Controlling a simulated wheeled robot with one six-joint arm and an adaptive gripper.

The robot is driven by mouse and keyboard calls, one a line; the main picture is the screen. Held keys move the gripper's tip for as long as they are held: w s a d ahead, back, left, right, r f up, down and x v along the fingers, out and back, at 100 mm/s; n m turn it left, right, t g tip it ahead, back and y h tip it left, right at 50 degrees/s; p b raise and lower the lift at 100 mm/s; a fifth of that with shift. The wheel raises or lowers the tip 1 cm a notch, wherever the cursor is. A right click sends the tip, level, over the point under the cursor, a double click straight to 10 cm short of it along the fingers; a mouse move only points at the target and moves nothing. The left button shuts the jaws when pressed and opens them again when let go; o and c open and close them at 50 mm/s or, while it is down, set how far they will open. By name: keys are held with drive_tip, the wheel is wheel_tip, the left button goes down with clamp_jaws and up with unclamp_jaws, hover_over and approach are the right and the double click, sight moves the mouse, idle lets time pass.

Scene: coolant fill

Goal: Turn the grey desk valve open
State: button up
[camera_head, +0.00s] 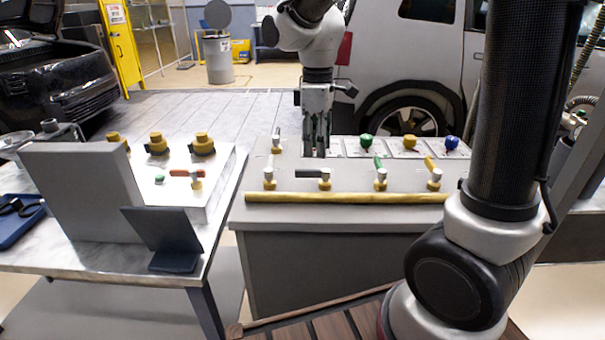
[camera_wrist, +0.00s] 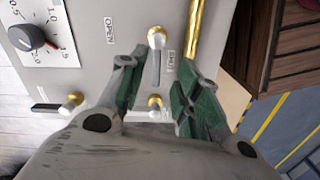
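The grey desk valve (camera_head: 323,180) stands near the front of the grey desk, with a brass body and a grey handle pointing left. In the wrist view the valve (camera_wrist: 156,38) is above my fingers, its handle pointing down beside the SHUT label. The OPEN label lies to its upper left. My gripper (camera_head: 317,150) hangs over the desk behind this valve, pointing down. In the wrist view my gripper (camera_wrist: 158,92) is open, with green-padded fingers on either side of the handle's end. I cannot tell whether the fingers reach down to handle height.
Another brass valve (camera_head: 270,180) is close on the left and shows between my fingers in the wrist view. A green-handled valve (camera_head: 380,180) and a yellow-handled valve (camera_head: 433,180) stand to the right. Coloured knobs line the back; a yellow rail (camera_head: 345,198) runs along the front.

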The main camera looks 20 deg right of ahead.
sight(313, 170)
drive_tip(key=shift+w+a+r+n, duration=0.25)
drive_tip(key=shift+r+n, duration=0.3)
drive_tip(key=shift+n, duration=0.25)
drive_tip(key=shift+f+n, duration=0.2)
drive_tip(key=shift+n, duration=0.4)
wheel_tip(313, 170, down, 8)
drive_tip(key=shift+r, duration=0.25)
clamp_jaws()
